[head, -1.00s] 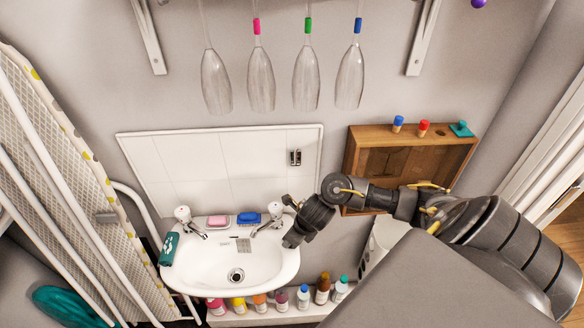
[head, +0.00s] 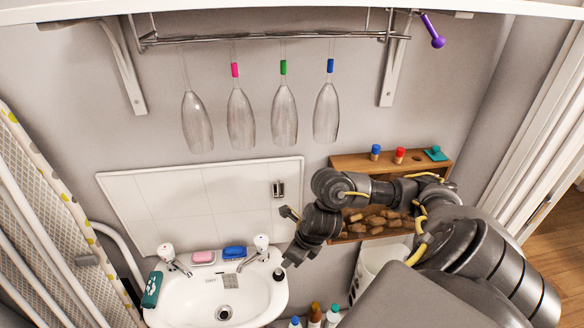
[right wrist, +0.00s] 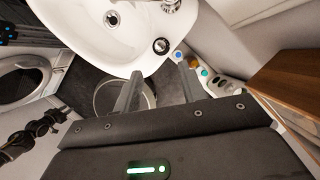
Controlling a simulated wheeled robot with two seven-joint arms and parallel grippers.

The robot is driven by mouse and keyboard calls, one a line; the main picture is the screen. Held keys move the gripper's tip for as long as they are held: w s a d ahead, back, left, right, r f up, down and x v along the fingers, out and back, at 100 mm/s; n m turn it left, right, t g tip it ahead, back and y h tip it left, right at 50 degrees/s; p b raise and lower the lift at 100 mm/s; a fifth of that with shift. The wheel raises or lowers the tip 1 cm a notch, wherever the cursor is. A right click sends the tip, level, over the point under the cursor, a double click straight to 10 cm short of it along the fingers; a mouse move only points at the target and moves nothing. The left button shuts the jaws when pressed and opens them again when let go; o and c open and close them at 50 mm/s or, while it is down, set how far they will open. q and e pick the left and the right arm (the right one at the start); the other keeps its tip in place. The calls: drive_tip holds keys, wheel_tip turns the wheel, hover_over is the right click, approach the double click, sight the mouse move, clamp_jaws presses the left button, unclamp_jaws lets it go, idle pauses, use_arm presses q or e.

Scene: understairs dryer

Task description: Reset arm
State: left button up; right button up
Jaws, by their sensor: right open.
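My right arm comes in from the right in the head view. Its gripper (head: 284,243) is open and empty, in front of the wall by the sink's right side. In the right wrist view the two fingers of this gripper (right wrist: 159,70) stand apart with nothing between them, and the sink shows beyond. In the head view my left gripper does not show. At the left of the right wrist view a dark jointed part that may be my left arm and gripper (right wrist: 55,116) shows, too small to tell its jaws.
The sink (head: 180,304) has a pink soap (head: 203,257), a blue sponge (head: 234,252) and a teal item (head: 152,290). Glasses (head: 240,120) hang from a rack (head: 270,37). A wooden box (head: 345,162) holds corks behind my arm. An ironing board (head: 45,200) stands left.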

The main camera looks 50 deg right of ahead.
drive_tip(key=shift+r, duration=0.1)
idle(0.5)
drive_tip(key=a+m+t+y, duration=0.2)
drive_tip(key=a+m+t, duration=0.2)
drive_tip(key=a+m, duration=1.25)
drive_tip(key=s+d+f+m+g+h, duration=0.2)
drive_tip(key=s+d+f+m, duration=0.1)
drive_tip(key=s+m, duration=0.6)
drive_tip(key=s+d+f+m+g+h, duration=0.15)
drive_tip(key=s+f+m+g, duration=0.35)
drive_tip(key=m, duration=0.6)
drive_tip(key=s+f+t+b, duration=0.1)
drive_tip(key=s+f+b, duration=0.2)
drive_tip(key=f, duration=2.6)
drive_tip(key=s+d+f+b, duration=0.1)
drive_tip(key=s+d+f, duration=0.1)
drive_tip(key=s+f, duration=0.6)
drive_tip(key=s+d+f+g+b, duration=0.1)
drive_tip(key=s+f, duration=0.7)
drive_tip(key=f, duration=0.1)
drive_tip(key=shift+d, duration=0.35)
